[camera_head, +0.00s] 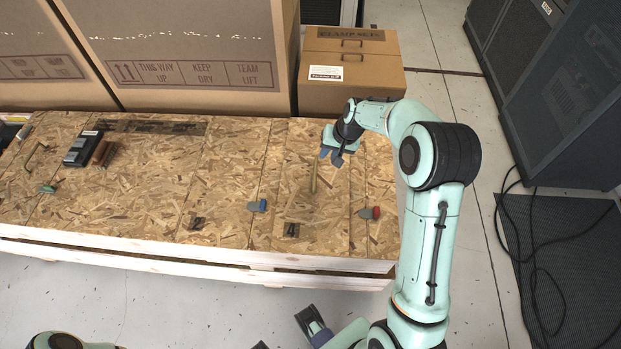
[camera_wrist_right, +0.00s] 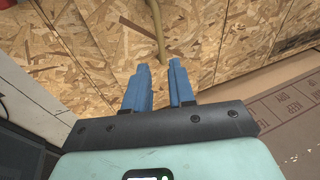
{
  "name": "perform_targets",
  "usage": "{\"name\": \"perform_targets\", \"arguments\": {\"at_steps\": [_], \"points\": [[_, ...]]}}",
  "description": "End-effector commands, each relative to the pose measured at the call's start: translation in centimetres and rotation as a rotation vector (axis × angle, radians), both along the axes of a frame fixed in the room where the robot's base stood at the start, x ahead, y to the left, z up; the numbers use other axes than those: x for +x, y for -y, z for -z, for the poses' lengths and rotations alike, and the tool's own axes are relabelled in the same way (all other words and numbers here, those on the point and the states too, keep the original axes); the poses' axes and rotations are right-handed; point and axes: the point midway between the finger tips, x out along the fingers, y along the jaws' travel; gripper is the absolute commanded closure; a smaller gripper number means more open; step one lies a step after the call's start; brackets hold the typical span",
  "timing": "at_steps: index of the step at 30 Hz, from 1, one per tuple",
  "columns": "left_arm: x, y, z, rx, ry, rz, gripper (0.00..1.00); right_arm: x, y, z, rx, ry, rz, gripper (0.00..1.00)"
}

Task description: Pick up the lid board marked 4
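The crate top is covered by several wood-chip lid boards. A lid board (camera_head: 325,218) below my right gripper has a tan, rope-like handle (camera_head: 314,180) and a small dark mark near its front edge. My right gripper (camera_head: 332,156) hangs above the rear part of this board. In the right wrist view its blue fingers (camera_wrist_right: 159,75) are apart with nothing between them, and the handle (camera_wrist_right: 158,30) lies beyond their tips.
A blue-ended piece (camera_head: 258,206) and a red-ended piece (camera_head: 370,212) lie either side of the board. A black case (camera_head: 82,148) lies far left. Cardboard boxes (camera_head: 350,68) stand behind. Dark racks (camera_head: 565,90) and a cable (camera_head: 535,280) are on the right.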

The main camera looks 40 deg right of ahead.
Motion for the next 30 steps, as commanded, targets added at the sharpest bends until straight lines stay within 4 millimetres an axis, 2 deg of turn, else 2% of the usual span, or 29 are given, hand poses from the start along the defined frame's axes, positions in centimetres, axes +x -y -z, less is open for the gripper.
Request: {"name": "perform_targets", "arguments": {"at_steps": [1,5,12,22,30], "points": [[-0.1,0.0,0.5,0.000,0.000,0.000,0.57,0.0,-0.1,0.7,0.001,-0.001,-0.002,0.76],[0.0,0.0,0.6,0.000,0.001,0.001,0.57,0.4,-0.3,2.1,0.002,-0.005,-0.004,0.76],[-0.1,0.0,0.7,0.000,0.001,0.001,0.57,1.8,-0.9,6.4,0.001,-0.004,-0.004,0.76],[-0.1,0.0,0.8,0.000,0.000,0.001,0.57,2.8,-1.3,9.1,0.001,-0.002,-0.002,0.76],[-0.1,0.0,0.8,0.000,0.000,0.001,0.57,4.0,-1.6,12.7,0.001,-0.003,-0.003,0.76]]}}
